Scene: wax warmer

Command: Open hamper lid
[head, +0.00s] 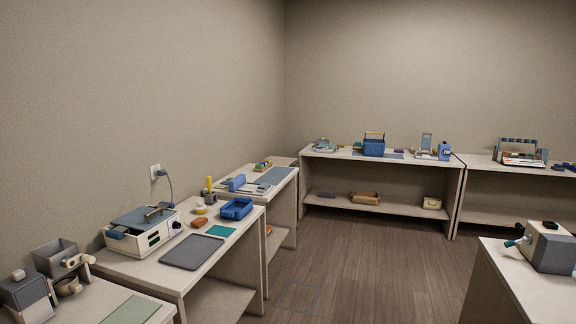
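A blue box with a tan handle bar across its top (374,147) stands on the far table. It is the closest match I see to a hamper, but it is too small and far to be sure, and I cannot tell how its lid stands. A white wax-warmer-like box with a blue-grey lid and a dark handle (143,232) sits on the near left table. Its lid looks down. My gripper is not in view.
A blue tray (236,209) and a dark mat (192,252) lie on the left table. A grey device (550,246) stands on the right table. The wooden floor (370,265) between the tables is clear.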

